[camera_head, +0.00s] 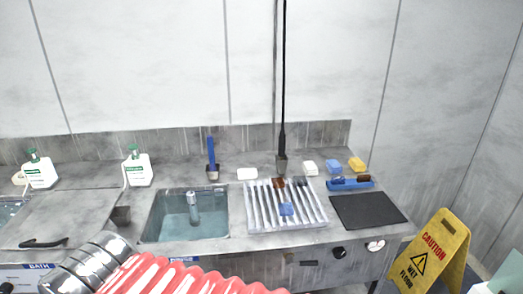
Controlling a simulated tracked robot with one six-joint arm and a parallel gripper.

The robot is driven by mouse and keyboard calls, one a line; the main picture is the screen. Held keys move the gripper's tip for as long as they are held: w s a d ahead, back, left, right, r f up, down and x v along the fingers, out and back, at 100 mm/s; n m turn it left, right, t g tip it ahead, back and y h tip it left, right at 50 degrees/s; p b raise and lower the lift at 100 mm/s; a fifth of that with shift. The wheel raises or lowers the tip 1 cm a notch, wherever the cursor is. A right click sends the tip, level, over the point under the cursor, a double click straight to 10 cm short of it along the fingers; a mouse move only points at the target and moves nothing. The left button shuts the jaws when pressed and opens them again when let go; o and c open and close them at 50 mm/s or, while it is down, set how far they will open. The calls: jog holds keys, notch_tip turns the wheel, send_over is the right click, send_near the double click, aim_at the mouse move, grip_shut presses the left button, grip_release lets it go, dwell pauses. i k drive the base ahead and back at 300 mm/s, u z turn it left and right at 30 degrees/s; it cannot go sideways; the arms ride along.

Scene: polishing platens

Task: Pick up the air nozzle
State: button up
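A thin black line (283,80) hangs from above, and a dark narrow piece at its lower end (282,150) stands upright at the back of the grey bench. This looks like the air nozzle, but it is too small to be certain. Its base sits just behind the ribbed white tray (313,222). A blue upright tool (211,152) in a small dark cup stands further left. My gripper cannot be made out in this view. A red ribbed sleeve with shiny metal rings crosses the lower left foreground, probably part of my arm.
A sink basin (158,222) holds a grey cylinder (193,207). Green-capped white bottles (138,168) stand left. White, blue and yellow blocks (356,163), a blue brush (350,183) and a black mat (368,210) lie right. A yellow caution sign (432,255) stands at the bench's right end.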

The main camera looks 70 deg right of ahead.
aim_at(282, 137)
jog(key=u, duration=1.05)
jog(key=k, duration=1.5)
jog(key=z, duration=2.1)
